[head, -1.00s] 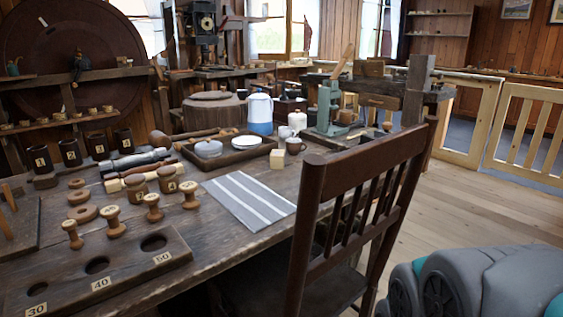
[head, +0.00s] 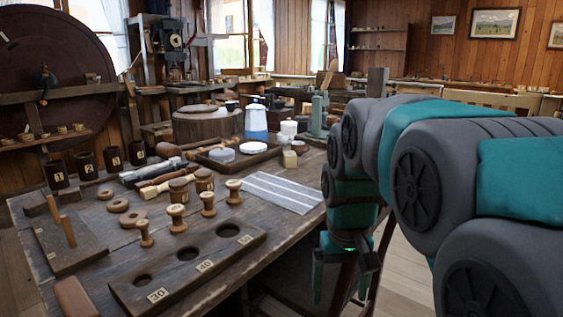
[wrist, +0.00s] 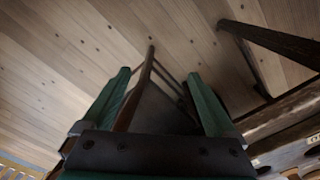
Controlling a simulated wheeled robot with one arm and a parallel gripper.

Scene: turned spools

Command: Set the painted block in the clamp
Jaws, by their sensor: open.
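A dark wooden chair (wrist: 150,65) is close beneath my gripper. On the bench are a striped cloth (head: 280,192), a dark tray (head: 225,165), a blue-and-white jug (head: 256,121), several wooden spools (head: 177,214) and a holed board (head: 190,268). The floor at right is open.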

